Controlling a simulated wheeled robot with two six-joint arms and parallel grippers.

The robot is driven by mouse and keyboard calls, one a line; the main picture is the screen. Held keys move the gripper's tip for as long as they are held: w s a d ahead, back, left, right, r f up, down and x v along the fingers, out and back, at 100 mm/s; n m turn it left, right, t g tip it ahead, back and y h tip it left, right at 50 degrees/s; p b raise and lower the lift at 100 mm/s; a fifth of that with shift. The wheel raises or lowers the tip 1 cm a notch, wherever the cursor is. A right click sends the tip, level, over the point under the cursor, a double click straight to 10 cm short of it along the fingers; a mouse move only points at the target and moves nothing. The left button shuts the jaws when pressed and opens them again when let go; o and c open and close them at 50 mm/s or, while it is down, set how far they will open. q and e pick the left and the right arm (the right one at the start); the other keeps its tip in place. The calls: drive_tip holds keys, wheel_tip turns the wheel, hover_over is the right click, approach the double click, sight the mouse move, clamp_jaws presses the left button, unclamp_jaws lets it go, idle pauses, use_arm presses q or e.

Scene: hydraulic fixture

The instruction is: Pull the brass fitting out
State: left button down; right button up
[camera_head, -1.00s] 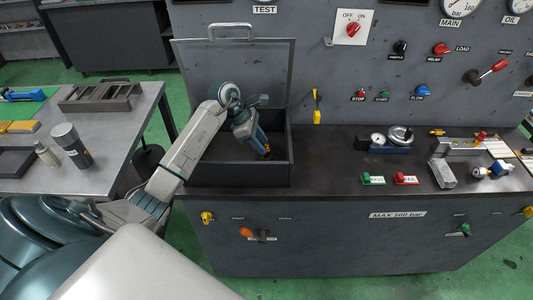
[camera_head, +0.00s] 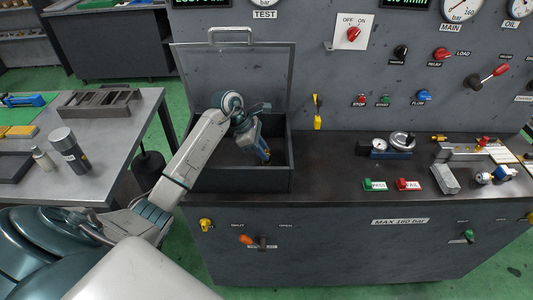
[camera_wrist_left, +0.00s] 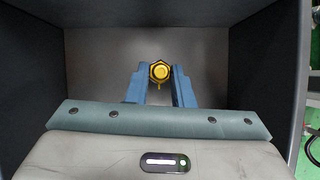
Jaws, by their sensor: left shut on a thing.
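The brass fitting (camera_wrist_left: 159,72) is a yellow hexagonal piece with a dark round centre. In the left wrist view it sits between the blue fingertips of my left gripper (camera_wrist_left: 160,80), which is shut on it. In the head view my left gripper (camera_head: 266,156) reaches down into the open dark box at the left of the bench, and the fitting is too small to make out clearly there. Whether the fitting is still seated in something cannot be told. My right gripper is not in view.
The dark box (camera_head: 240,181) has walls around my gripper and a raised lid (camera_head: 235,75) behind. Green and red blocks (camera_head: 408,184) and a gauge assembly (camera_head: 391,145) stand to the right on the bench. A side table (camera_head: 100,170) holds bottles and trays at left.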

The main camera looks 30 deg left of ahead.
use_arm(q)
drive_tip(key=shift+r, duration=0.2)
drive_tip(key=shift+r+p, duration=0.9)
drive_tip(key=shift+r, duration=1.5)
